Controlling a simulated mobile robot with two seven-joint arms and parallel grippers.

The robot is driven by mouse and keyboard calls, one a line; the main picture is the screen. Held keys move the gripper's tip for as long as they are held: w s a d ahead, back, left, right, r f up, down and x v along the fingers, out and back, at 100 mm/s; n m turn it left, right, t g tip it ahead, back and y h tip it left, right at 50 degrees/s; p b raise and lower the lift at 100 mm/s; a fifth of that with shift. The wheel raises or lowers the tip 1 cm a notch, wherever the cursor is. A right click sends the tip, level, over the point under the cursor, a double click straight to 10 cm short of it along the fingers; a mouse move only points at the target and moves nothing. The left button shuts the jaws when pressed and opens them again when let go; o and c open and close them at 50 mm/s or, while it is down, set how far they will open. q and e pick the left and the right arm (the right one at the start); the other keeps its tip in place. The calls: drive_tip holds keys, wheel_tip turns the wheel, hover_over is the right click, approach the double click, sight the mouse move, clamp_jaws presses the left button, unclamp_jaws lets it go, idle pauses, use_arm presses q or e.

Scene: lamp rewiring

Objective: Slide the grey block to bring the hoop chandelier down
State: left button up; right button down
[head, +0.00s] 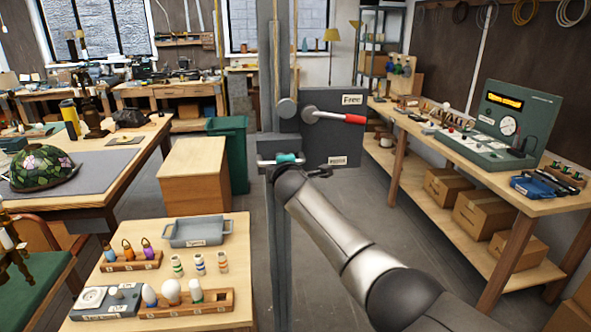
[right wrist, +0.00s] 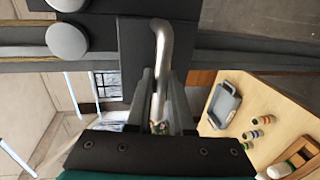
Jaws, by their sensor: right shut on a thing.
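The grey block (head: 290,138) sits on a tall grey upright post with a rope along it. Its side plate (head: 335,145) carries a label "Free" and a red-gripped lever. A metal bar handle is on the block's lower front. My right gripper (head: 283,162) is at that handle, its fingers mostly hidden by my arm in the head view. In the right wrist view, the gripper (right wrist: 161,85) has its fingers shut around the bent metal handle (right wrist: 161,40). My left gripper is in neither view. I cannot make out the hoop chandelier.
A low wooden table (head: 232,240) with a grey tray (head: 197,231) and bulbs is left of the post. A workbench (head: 520,195) with a green test panel (head: 510,115) is at right. A green bin (head: 232,150) stands behind. Grey floor right of the post is open.

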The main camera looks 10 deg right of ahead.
wheel_tip(320, 180, up, 2)
drive_tip(key=c, duration=0.8)
unclamp_jaws()
drive_tip(key=shift+f, duration=0.1)
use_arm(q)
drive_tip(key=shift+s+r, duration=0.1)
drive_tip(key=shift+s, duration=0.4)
use_arm(e)
drive_tip(key=shift+s+f, duration=0.1)
drive_tip(key=shift+f, duration=0.05)
use_arm(q)
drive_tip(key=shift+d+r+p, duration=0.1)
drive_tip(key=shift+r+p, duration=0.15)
drive_tip(key=shift+p, duration=0.1)
use_arm(e)
drive_tip(key=shift+v, duration=7.55)
